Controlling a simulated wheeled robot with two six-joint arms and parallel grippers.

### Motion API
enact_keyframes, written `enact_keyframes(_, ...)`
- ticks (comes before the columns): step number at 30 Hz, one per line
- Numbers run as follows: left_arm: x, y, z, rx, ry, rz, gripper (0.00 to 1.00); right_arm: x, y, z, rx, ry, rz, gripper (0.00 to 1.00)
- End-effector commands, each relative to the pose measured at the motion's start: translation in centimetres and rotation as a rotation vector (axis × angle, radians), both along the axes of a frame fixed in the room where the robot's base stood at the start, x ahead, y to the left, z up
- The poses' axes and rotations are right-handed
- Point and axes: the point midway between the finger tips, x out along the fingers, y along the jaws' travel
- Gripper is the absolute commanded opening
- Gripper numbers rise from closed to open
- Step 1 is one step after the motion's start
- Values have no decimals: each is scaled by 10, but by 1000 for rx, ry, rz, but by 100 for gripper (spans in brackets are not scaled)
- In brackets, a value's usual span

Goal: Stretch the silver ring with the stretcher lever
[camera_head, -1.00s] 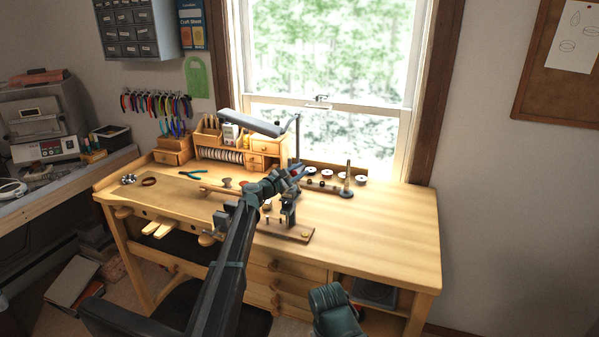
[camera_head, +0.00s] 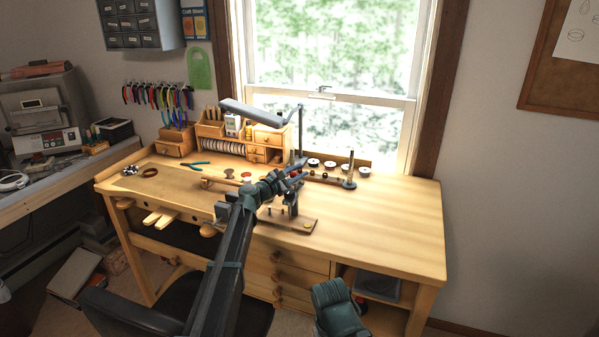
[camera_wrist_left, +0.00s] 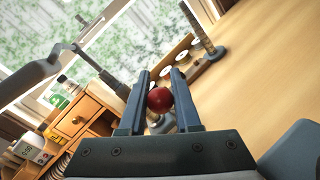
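The stretcher (camera_head: 287,218) stands on the workbench, a wooden base with a dark metal upright. My left gripper (camera_head: 299,167) is at the top of this upright. In the left wrist view a red ball knob (camera_wrist_left: 159,99) sits between the fingers of my left gripper (camera_wrist_left: 160,90) and fills the gap, so the gripper looks shut on it. A metal rod or post shows below the knob, mostly hidden. In the head view the knob is hidden by the fingers. I cannot make out the silver ring in either view. My right gripper is out of view.
A mandrel on a stand (camera_head: 349,170) and several white spools (camera_head: 330,163) are behind the stretcher to the right. A lamp (camera_head: 251,118) and wooden drawers (camera_head: 267,137) stand at the back. The bench's right side (camera_head: 390,220) is clear.

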Motion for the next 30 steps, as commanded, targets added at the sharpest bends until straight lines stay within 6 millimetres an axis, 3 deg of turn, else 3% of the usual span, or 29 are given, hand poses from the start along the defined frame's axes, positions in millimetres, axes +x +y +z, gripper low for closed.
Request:
enact_keyframes(1,-1,0,1,-3,0,-1,40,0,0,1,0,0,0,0)
enact_keyframes(5,-1,0,1,-3,0,0,61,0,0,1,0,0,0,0)
enact_keyframes(16,-5,4,1,-1,0,2,61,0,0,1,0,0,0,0)
enact_keyframes(30,-79,60,1,-2,0,2,61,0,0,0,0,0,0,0)
